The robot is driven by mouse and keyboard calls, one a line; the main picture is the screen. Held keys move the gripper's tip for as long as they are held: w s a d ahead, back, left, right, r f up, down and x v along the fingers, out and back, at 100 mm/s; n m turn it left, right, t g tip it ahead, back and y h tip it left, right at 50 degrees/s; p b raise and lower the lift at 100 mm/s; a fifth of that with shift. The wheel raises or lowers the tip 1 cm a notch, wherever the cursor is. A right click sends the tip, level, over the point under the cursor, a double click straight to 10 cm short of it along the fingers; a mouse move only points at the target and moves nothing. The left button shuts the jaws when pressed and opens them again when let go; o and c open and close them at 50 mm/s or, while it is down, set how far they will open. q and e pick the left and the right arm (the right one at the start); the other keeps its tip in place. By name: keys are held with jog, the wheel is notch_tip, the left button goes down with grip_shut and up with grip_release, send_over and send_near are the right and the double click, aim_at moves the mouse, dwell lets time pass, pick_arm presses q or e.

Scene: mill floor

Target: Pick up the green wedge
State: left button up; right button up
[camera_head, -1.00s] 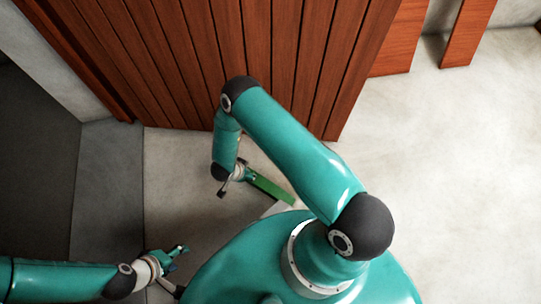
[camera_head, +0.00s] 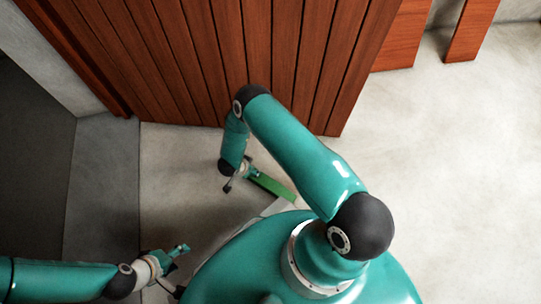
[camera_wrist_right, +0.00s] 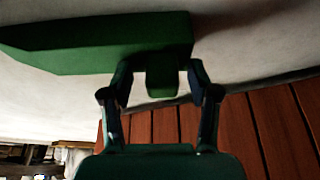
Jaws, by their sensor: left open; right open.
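The green wedge (camera_head: 273,186) lies by the floor in front of the red-brown wooden panel, partly hidden by my right arm in the head view. In the right wrist view its long green body (camera_wrist_right: 100,45) spans the upper left, with a short green stub (camera_wrist_right: 162,78) between my fingers. My right gripper (camera_wrist_right: 160,72) is open, one finger on each side of the stub. I cannot tell whether they touch it. My left gripper (camera_head: 180,253) is open and empty at the lower left of the head view, well apart from the wedge.
The slatted wooden panel (camera_head: 230,60) stands close beyond my right arm. A dark grey floor strip (camera_head: 95,190) runs along the left. Pale open floor (camera_head: 460,180) lies to the right, with more wooden boards (camera_head: 400,40) at the back.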

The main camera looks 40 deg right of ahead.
grip_shut()
jog(key=shift+s+r, duration=0.1)
jog(key=shift+r, duration=0.05)
